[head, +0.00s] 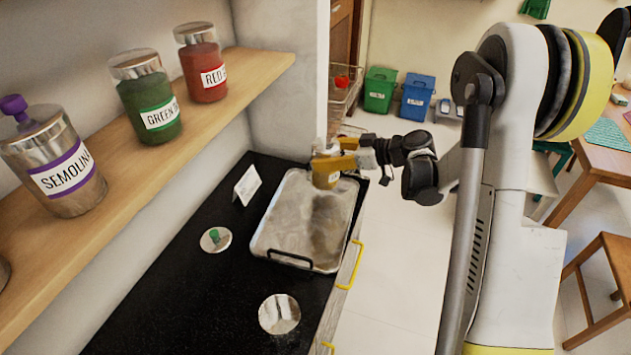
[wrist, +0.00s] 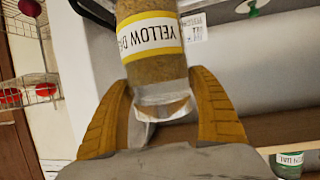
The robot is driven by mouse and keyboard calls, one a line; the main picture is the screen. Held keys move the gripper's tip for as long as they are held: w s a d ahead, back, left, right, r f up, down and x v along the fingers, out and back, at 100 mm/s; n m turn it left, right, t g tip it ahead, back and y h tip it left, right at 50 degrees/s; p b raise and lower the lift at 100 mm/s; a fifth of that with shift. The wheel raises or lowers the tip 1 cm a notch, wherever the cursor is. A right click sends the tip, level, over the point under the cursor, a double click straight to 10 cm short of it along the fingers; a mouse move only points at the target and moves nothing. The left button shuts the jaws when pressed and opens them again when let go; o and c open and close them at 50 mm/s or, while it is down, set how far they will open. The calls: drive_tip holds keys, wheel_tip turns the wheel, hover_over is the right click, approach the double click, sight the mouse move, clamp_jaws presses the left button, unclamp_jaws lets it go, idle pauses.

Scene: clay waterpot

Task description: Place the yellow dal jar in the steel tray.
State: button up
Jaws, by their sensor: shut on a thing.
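The yellow dal jar (head: 325,181) is a clear jar of yellow-brown grains with a yellow-banded label. In the wrist view the jar (wrist: 150,60) shows between my two yellow-brown fingers, with its silvery top end toward the palm. My gripper (head: 332,164) is shut on the jar near that end. In the head view the jar is over the far end of the steel tray (head: 285,215), a shallow silver tray with a black handle on the dark counter. I cannot tell whether the jar touches the tray. The gripper partly hides the jar in the head view.
A white card (head: 247,185) stands left of the tray. A round lid with a green knob (head: 215,238) and a steel disc (head: 279,314) lie on the counter (head: 180,305). A wooden shelf (head: 115,180) with several jars overhangs on the left. Most of the tray is bare.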

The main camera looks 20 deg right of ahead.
sight(316, 173)
drive_tip(key=a+f, duration=0.1)
drive_tip(key=a, duration=0.1)
drive_tip(key=shift+a+f+b, duration=0.35)
drive_tip(key=shift+a+f, duration=0.05)
drive_tip(key=shift+f+b, duration=1)
drive_tip(key=shift+f, duration=0.95)
drive_tip(key=shift+f, duration=0.1)
drive_tip(key=o, duration=1.4)
drive_tip(key=shift+o, duration=0.2)
